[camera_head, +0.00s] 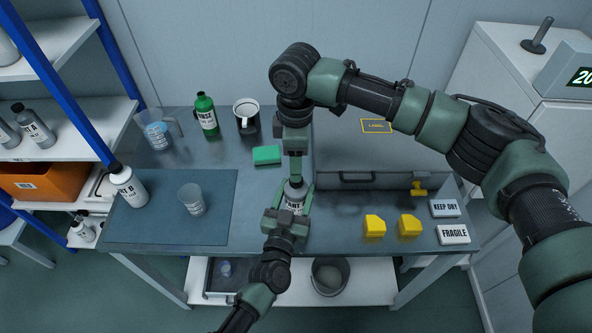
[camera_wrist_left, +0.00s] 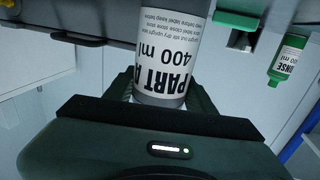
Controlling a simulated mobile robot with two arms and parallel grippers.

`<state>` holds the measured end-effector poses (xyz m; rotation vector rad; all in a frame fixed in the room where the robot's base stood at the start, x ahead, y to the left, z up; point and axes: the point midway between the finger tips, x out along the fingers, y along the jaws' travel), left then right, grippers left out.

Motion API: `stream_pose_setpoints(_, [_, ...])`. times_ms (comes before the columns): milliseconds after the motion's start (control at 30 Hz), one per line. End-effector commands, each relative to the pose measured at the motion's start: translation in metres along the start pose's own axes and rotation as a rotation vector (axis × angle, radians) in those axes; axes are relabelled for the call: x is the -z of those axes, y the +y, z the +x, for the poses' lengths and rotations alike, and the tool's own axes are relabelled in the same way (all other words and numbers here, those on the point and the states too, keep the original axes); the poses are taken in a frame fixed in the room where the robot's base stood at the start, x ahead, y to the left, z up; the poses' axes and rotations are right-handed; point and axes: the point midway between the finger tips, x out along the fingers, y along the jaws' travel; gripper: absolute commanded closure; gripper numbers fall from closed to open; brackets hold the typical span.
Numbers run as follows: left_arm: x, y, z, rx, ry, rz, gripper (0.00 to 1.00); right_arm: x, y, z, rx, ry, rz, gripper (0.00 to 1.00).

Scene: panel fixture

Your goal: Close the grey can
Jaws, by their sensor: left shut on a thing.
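The grey can (camera_head: 296,206) stands near the middle of the bench's front half, its white label facing forward. In the left wrist view the can (camera_wrist_left: 168,55) appears upside down, and its label reads "PART A 400 ml". My left gripper (camera_head: 290,197) is shut on the can's body, one finger on each side. My right gripper (camera_head: 295,178) points straight down on the can's top. It hides the can's mouth, so I cannot tell whether a cap is there or whether the right fingers hold one.
A green sponge (camera_head: 267,155) lies behind the can. Yellow blocks (camera_head: 375,226) and a low grey tray edge (camera_head: 350,180) are to the right.

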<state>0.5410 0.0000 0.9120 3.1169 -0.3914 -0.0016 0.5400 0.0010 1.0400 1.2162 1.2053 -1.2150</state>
Motion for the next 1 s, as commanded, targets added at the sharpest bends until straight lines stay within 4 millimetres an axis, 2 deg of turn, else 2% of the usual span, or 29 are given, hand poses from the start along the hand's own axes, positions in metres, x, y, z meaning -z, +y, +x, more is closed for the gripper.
stream_pose_setpoints(100, [0.0,0.0,0.0,0.0,-0.001,0.0,1.0,0.0,0.001,-0.026,-0.002,0.0,0.001,0.45])
stream_pose_setpoints(300, [0.0,0.0,0.0,0.0,-0.001,0.0,1.0,0.0,0.0,-0.055,0.0,0.0,0.0,0.45])
stream_pose_setpoints(433, [0.0,0.0,0.0,0.0,-0.001,0.0,1.0,0.0,0.0,-0.062,0.0,-0.001,0.0,0.45])
stream_pose_setpoints(700, [0.0,0.0,0.0,0.0,-0.001,0.0,1.0,0.0,0.0,-0.063,0.0,-0.001,0.0,0.45])
stream_pose_setpoints(733, [0.0,0.0,0.0,0.0,-0.001,0.0,0.4,0.0,0.0,-0.063,0.0,-0.001,0.0,0.45])
stream_pose_setpoints(800, [0.0,0.0,0.0,0.0,-0.001,0.0,0.2,0.0,0.0,-0.063,0.0,-0.001,0.0,0.45])
stream_pose_setpoints(1000, [0.0,0.0,0.0,0.0,0.0,0.0,0.2,0.0,0.0,-0.063,0.0,-0.001,0.0,0.45])
